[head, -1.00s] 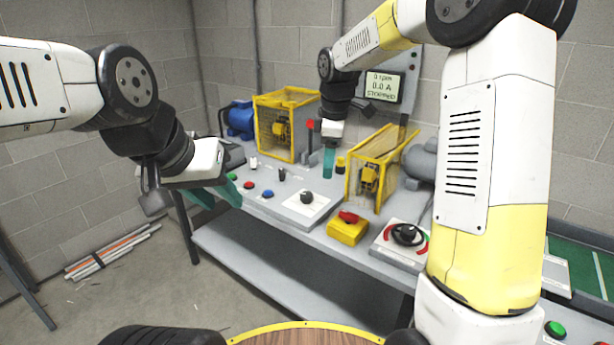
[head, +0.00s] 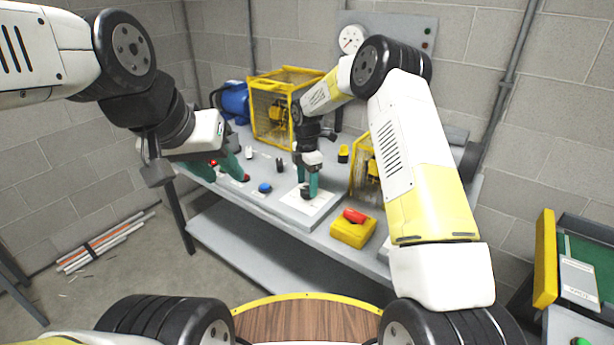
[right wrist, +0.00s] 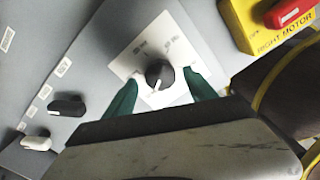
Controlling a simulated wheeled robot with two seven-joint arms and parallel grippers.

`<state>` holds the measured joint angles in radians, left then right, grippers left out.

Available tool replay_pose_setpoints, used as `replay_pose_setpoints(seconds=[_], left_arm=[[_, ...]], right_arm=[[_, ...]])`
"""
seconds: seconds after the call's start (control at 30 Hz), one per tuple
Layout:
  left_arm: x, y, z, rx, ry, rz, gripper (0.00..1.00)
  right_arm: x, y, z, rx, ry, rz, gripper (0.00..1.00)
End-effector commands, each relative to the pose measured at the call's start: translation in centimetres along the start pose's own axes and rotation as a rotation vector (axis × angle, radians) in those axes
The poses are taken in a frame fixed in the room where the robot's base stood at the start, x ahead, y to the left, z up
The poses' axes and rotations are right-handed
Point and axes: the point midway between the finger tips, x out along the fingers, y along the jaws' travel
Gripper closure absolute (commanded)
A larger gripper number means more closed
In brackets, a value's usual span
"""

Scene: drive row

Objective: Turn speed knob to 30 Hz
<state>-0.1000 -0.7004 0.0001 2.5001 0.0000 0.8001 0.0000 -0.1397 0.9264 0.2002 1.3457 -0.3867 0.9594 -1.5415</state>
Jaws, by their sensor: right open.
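The dark speed knob (right wrist: 160,73) stands on a white square plate (right wrist: 150,48) in the right wrist view. Its white pointer mark faces the bottom of that picture, slightly left. The plate's printing is too small to read. My right gripper (right wrist: 161,92) is open, with one green finger on each side of the knob and visible gaps between. In the head view, my right gripper (head: 306,190) reaches down over the plate (head: 322,204) and partly covers the knob. My left gripper (head: 215,168) is open and empty near the bench's left front edge. The display is hidden behind my right arm.
A yellow box with a red switch (head: 354,229), labelled right motor, stands right of the plate. A blue button (head: 265,187) and small black and white knobs lie left. Yellow mesh cages (head: 278,105) stand behind. A gauge (head: 350,39) hangs on the wall panel.

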Motion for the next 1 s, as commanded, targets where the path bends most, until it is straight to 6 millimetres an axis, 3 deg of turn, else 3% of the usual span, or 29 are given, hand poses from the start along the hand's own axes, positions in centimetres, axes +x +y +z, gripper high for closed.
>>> replay_pose_setpoints(seconds=[0.13,0.43,0.77,1.0], left_arm=[[0.0,0.0,0.0,0.000,0.000,0.000,0.64],[0.0,0.0,0.0,0.000,0.000,0.000,0.64],[0.0,0.0,0.0,0.000,0.000,0.000,0.64],[0.0,0.0,0.0,0.000,0.000,0.000,0.64]], right_arm=[[1.4,0.0,0.0,0.000,0.000,0.000,0.35],[1.6,0.0,0.0,0.001,0.000,0.001,0.35],[1.6,0.0,0.0,0.001,0.000,0.001,0.97],[1.6,0.0,0.0,0.021,0.000,0.001,0.97]])
